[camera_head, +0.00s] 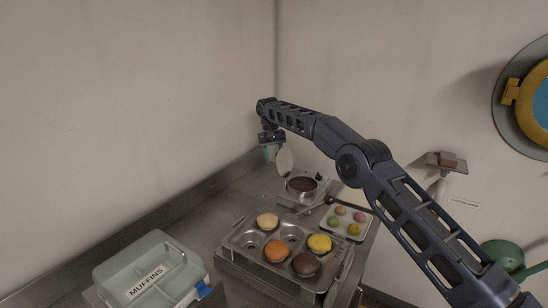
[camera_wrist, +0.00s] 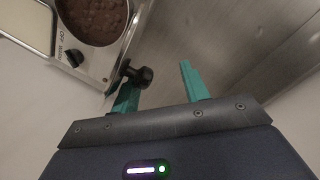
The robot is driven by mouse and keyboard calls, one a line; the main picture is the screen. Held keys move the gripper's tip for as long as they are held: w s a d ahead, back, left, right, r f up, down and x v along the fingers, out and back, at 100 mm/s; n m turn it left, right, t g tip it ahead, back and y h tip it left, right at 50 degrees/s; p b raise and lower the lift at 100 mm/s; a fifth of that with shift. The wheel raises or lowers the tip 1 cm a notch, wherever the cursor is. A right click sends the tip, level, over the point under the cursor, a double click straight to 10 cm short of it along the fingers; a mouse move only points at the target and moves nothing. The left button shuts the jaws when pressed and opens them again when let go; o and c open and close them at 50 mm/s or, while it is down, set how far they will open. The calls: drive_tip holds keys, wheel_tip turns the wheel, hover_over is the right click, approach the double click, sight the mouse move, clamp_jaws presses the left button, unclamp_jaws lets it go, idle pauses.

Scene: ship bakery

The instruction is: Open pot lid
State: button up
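The pot (camera_head: 302,186) stands uncovered at the back of the counter, with brown contents showing. The open pot also shows at the top left of the wrist view (camera_wrist: 93,18). The round grey lid (camera_head: 285,162) stands nearly upright beside the pot's left side in the head view. In the wrist view a black knob (camera_wrist: 140,76) is close by my left finger; it seems to be the lid's knob. My gripper (camera_wrist: 160,74) has teal fingers, spread apart with an empty gap. Whether the left finger touches the knob is unclear.
A muffin tin (camera_head: 250,240) with several muffins stands in front of the pot. A tray (camera_head: 352,236) of small coloured sweets is right of it. A box labelled MUFFINS (camera_head: 150,272) is front left. Walls close in behind my gripper.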

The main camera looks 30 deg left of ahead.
drive_tip(key=shift+w+d+r, duration=0.1)
drive_tip(key=shift+d+r, duration=0.1)
idle(0.4)
drive_tip(key=shift+d+r+y, duration=0.3)
drive_tip(key=shift+d+y, duration=0.2)
drive_tip(key=shift+y, duration=0.2)
drive_tip(key=d+f, duration=0.1)
drive_tip(key=d, duration=0.4)
drive_tip(key=d+f, duration=0.2)
drive_tip(key=d, duration=0.3)
drive_tip(key=d+f, duration=0.2)
drive_tip(key=d, duration=0.4)
drive_tip(key=shift+f, duration=0.2)
wheel_tip(320, 180, up, 11)
drive_tip(key=w+d+r, duration=0.1)
drive_tip(key=d+r, duration=0.1)
drive_tip(key=d, duration=0.3)
drive_tip(key=w+d+r+m, duration=0.1)
drive_tip(key=w+d+r, duration=0.1)
drive_tip(key=d, duration=0.3)
drive_tip(key=shift+w+r+y, duration=0.15)
drive_tip(key=shift+r+y, duration=0.15)
drive_tip(key=shift+r, duration=0.55)
drive_tip(key=shift+d, duration=0.1)
